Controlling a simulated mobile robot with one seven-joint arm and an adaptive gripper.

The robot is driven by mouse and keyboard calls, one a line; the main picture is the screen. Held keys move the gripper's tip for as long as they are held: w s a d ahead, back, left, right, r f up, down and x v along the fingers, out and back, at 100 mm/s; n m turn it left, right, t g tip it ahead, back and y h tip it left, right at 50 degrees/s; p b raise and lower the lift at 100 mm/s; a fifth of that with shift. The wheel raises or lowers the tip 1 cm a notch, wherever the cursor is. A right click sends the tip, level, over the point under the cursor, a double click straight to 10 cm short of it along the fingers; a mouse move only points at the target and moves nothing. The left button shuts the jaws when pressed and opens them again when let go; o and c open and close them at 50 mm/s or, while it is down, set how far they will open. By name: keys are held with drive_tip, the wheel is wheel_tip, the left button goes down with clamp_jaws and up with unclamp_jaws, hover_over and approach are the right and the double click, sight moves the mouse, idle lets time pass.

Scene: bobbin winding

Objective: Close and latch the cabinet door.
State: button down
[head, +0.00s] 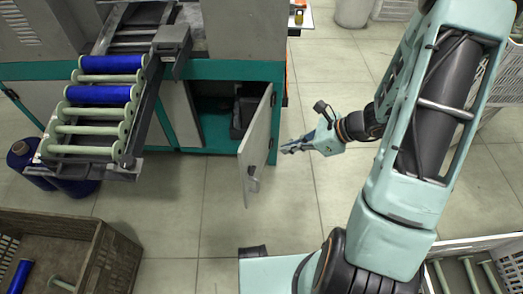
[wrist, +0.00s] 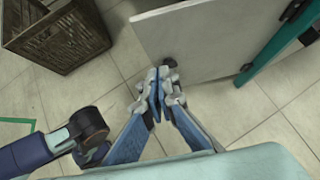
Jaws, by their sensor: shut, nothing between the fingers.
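The cabinet door (head: 256,146) is a pale panel standing well open from the teal-framed cabinet (head: 170,72). A dark latch handle (head: 253,180) is on its face near the free edge. The open doorway shows a teal interior with a dark box (head: 243,112). My gripper (head: 284,149) is shut and empty, just right of the door in the head view. In the wrist view my gripper (wrist: 160,72) points at the lower edge of the door panel (wrist: 205,35). I cannot tell whether the fingertips touch the panel.
A rack with blue bobbins (head: 107,94) and pale empty ones stands left of the door. A brown crate (head: 70,248) is at lower left, and it also shows in the wrist view (wrist: 62,40). A grey crate (head: 480,262) is at lower right. The tiled floor around the door is clear.

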drive_tip(key=b, duration=0.3)
approach(246, 154)
wheel_tip(246, 154, down, 4)
drive_tip(key=a, duration=0.1)
drive_tip(key=w+a, duration=0.1)
drive_tip(key=a, duration=0.1)
drive_tip(key=shift+f+b, duration=0.1)
drive_tip(key=shift+b, duration=0.3)
drive_tip(key=shift+w+a, duration=0.25)
drive_tip(key=shift+a, duration=0.25)
